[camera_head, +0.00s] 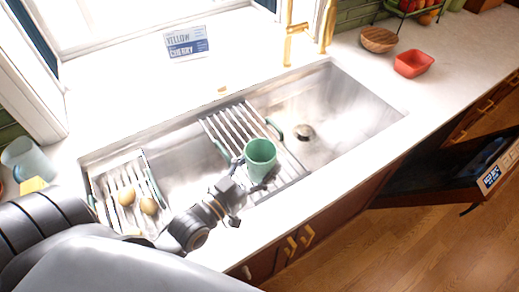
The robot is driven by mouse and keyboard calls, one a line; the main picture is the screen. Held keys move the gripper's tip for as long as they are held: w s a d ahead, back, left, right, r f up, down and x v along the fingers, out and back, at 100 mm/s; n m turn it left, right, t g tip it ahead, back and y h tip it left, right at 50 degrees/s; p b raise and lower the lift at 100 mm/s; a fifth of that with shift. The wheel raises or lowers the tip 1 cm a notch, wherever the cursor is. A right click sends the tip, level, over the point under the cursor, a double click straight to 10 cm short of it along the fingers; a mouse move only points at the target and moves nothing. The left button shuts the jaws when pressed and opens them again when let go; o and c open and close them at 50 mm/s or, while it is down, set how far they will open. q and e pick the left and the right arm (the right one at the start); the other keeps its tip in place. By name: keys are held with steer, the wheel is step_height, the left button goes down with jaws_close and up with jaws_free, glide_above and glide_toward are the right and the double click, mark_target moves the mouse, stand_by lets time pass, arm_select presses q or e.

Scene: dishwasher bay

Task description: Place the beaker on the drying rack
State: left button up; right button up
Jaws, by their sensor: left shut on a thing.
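The green beaker (261,160) is upright, with its open mouth facing up. My left gripper (248,179) is shut on its near left side. The beaker overlaps the near part of the slatted drying rack (227,124) that spans the middle of the sink. I cannot tell whether its base touches the slats. The gripper hides part of the beaker's lower side. My right gripper is not in view.
A second rack (107,183) with brown round items (127,196) sits at the sink's left end. The right basin (335,110) is empty. A gold faucet (290,45) rises behind. A red bowl (413,63) and wooden bowl (379,40) stand on the counter.

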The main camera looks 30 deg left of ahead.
mark_target(258, 153)
arm_select(q)
steer(key=w, duration=0.1)
steer(key=w+a+f, duration=0.1)
steer(key=w+a, duration=0.1)
steer(key=shift+w+a+f+p, duration=0.25)
steer(key=shift+w+f+p, duration=0.1)
steer(key=shift+w, duration=0.05)
steer(key=w+a+f, duration=0.1)
steer(key=w+f, duration=0.1)
steer(key=f, duration=0.1)
steer(key=w+a+f, duration=0.1)
steer(key=w+f, duration=0.1)
steer(key=shift+a+f, duration=0.15)
steer(key=shift+a, duration=0.15)
steer(key=shift+w+a+f, duration=0.2)
steer(key=shift+f, duration=0.2)
steer(key=f, duration=0.3)
steer(key=shift+w+a+f, duration=0.1)
steer(key=shift+w+f, duration=0.1)
steer(key=shift+f, duration=0.05)
steer(key=shift+f, duration=0.15)
steer(key=o, duration=1.1)
steer(key=shift+o, duration=0.2)
